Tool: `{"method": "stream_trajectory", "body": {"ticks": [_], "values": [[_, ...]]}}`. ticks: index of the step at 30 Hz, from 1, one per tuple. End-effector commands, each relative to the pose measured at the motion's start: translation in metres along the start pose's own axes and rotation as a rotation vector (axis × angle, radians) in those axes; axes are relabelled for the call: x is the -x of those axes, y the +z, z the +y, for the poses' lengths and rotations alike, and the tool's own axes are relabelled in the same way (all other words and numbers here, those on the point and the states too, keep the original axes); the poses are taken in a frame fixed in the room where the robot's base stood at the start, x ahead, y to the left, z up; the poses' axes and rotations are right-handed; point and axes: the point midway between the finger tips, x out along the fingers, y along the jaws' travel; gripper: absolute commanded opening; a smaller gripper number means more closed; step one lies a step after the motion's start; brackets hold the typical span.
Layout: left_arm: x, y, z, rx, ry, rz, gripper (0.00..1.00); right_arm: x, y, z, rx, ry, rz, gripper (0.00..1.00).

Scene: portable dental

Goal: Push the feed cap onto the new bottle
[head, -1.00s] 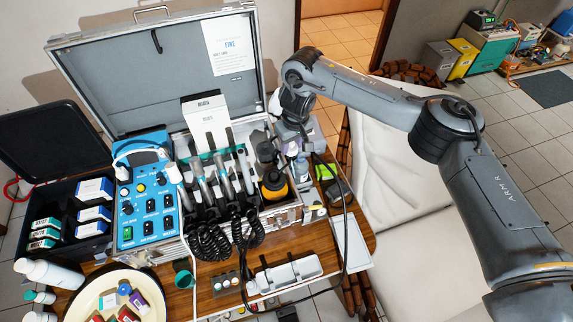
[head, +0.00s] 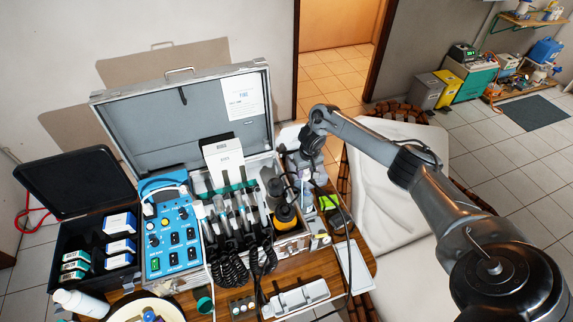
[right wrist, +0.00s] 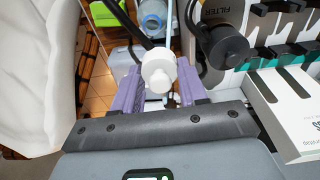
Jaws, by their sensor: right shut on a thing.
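My right gripper (right wrist: 158,90) has purple fingers on either side of a white cap (right wrist: 158,72) in the right wrist view and is shut on it. A clear bluish bottle (right wrist: 153,18) shows beyond the cap, near the top of that view. The cap looks apart from the bottle, but the gap is hard to judge. In the head view the right gripper (head: 304,165) is small and partly hidden at the case's right end. A bottle (head: 307,193) stands just below it there. My left gripper is not in view.
The open metal case (head: 190,105) holds a blue control panel (head: 170,235), handpieces and black coiled cords. A dark filter unit (right wrist: 228,45) is close right of the cap, and a white box (right wrist: 295,112) is further right. A black cable (right wrist: 125,20) passes at left.

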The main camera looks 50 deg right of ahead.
Motion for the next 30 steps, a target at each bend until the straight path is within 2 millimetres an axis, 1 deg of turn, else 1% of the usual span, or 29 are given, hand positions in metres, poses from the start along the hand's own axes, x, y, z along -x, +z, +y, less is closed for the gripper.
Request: {"method": "stream_trajectory", "body": {"ticks": [1, 3, 11, 20, 29, 30], "values": [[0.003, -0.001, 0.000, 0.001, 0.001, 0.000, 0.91, -0.001, 0.005, 0.005, 0.000, 0.002, -0.002, 0.13], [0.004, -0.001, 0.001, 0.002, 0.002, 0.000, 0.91, -0.004, 0.009, 0.007, -0.001, 0.000, -0.001, 0.13], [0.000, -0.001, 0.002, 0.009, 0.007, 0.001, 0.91, -0.012, 0.015, 0.010, -0.001, -0.002, 0.000, 0.13], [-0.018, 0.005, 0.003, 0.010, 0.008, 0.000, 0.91, -0.027, 0.016, 0.009, -0.001, -0.002, 0.000, 0.13], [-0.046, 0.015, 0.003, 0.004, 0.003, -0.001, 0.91, -0.047, 0.019, 0.009, -0.001, -0.003, 0.000, 0.13], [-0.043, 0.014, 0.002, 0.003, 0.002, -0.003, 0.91, -0.043, 0.018, 0.009, -0.001, -0.003, 0.001, 0.13]]}}
